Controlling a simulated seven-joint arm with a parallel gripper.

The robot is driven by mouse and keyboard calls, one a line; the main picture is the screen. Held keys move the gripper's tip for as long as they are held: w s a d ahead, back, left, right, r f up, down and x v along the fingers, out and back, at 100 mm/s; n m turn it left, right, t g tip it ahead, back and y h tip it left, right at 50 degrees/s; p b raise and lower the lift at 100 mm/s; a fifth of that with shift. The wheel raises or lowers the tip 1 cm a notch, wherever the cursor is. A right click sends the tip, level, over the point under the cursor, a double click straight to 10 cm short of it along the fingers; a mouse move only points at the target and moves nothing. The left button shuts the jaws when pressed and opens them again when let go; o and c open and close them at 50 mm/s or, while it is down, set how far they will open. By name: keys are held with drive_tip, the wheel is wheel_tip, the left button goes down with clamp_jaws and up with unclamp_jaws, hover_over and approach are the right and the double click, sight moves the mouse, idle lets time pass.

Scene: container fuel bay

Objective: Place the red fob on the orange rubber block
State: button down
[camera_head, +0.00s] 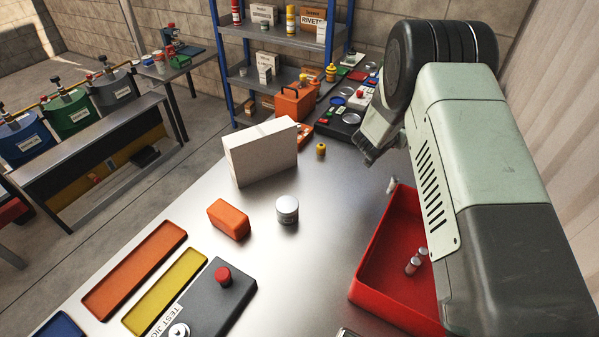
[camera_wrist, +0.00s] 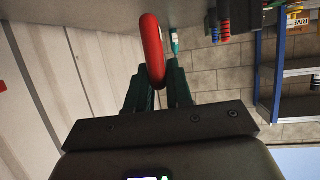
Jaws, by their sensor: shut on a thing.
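The orange rubber block (camera_head: 229,219) lies on the metal bench, left of a small grey lidded tin (camera_head: 287,209). My gripper (camera_head: 372,142) is raised over the right side of the bench, beyond and right of the block. In the wrist view my gripper (camera_wrist: 158,88) is shut on the red fob (camera_wrist: 152,48), a rounded red piece standing out between the dark green fingers. The fob is hidden in the head view. The block does not show in the wrist view.
A white box (camera_head: 261,152) stands behind the block. A red tray (camera_head: 372,262) with small cylinders lies at right. A test jig (camera_head: 205,300) with a red button and orange (camera_head: 135,270) and yellow (camera_head: 165,291) trays lie in front. Bare bench surrounds the block's right side.

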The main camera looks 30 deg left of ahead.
drive_tip(key=s+a+n+g+y, duration=0.4)
drive_tip(key=s+a+n+y, duration=0.75)
drive_tip(key=s+a, duration=0.95)
drive_tip(key=s+a+r+n+g+y, duration=0.1)
drive_tip(key=s+a+r+n+g, duration=0.15)
drive_tip(key=s, duration=0.45)
drive_tip(key=s+a+r+n+g+y, duration=0.2)
drive_tip(key=s+a+n+g, duration=0.15)
drive_tip(key=s, duration=0.25)
drive_tip(key=s+a+r+n+g+y, duration=0.1)
drive_tip(key=s+a+r+n+g, duration=0.15)
drive_tip(key=s, duration=0.45)
hover_over(227, 212)
drive_tip(key=shift+g, duration=0.45)
drive_tip(key=shift+f, duration=5.35)
drive_tip(key=c, duration=1)
unclamp_jaws()
drive_tip(key=shift+f, duration=0.15)
